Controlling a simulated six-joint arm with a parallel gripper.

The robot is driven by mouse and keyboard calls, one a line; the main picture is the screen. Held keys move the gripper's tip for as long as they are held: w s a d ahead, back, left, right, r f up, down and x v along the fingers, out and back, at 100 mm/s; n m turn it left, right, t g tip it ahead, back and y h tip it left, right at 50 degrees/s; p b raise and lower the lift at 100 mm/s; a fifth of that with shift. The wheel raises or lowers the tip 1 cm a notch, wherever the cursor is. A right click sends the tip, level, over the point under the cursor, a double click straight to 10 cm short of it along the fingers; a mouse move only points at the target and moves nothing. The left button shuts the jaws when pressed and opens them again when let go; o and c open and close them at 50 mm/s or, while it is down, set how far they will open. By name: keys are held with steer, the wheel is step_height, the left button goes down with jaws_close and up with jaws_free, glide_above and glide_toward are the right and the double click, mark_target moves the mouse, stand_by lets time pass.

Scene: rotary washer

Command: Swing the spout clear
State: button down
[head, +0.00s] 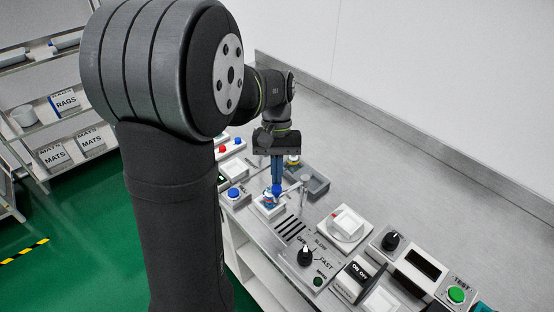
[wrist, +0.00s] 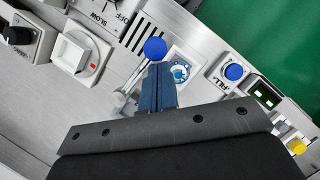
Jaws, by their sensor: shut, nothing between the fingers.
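The spout (wrist: 124,98) is a pale metal arm, partly hidden by my gripper in the wrist view. In the head view a thin metal part of it (head: 291,188) shows just right of my fingers. A blue ball knob (wrist: 154,48) sits right at my fingertips in the wrist view; I cannot tell whether they touch. My gripper (wrist: 157,68) is shut and empty, its blue fingers together. In the head view my gripper (head: 277,178) points down over the bench. A small white tray (wrist: 186,58) with a blue and white item (wrist: 180,72) lies beside the knob.
A blue FILL button (wrist: 234,72) is close by on the right. Slots (head: 290,228), a black speed dial (head: 305,256) and a white block on a plate (head: 347,222) lie nearer. The bench at the back right is bare.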

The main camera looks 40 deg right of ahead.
steer(key=s+n, duration=0.2)
steer(key=shift+a+n+g+h, duration=0.3)
steer(key=shift+a+n+h, duration=0.05)
steer(key=shift+n+h, duration=0.05)
steer(key=shift+s+d+n+h, duration=0.1)
steer(key=shift+s+n+h, duration=0.5)
steer(key=shift+s+n, duration=0.9)
steer(key=shift+w, duration=0.1)
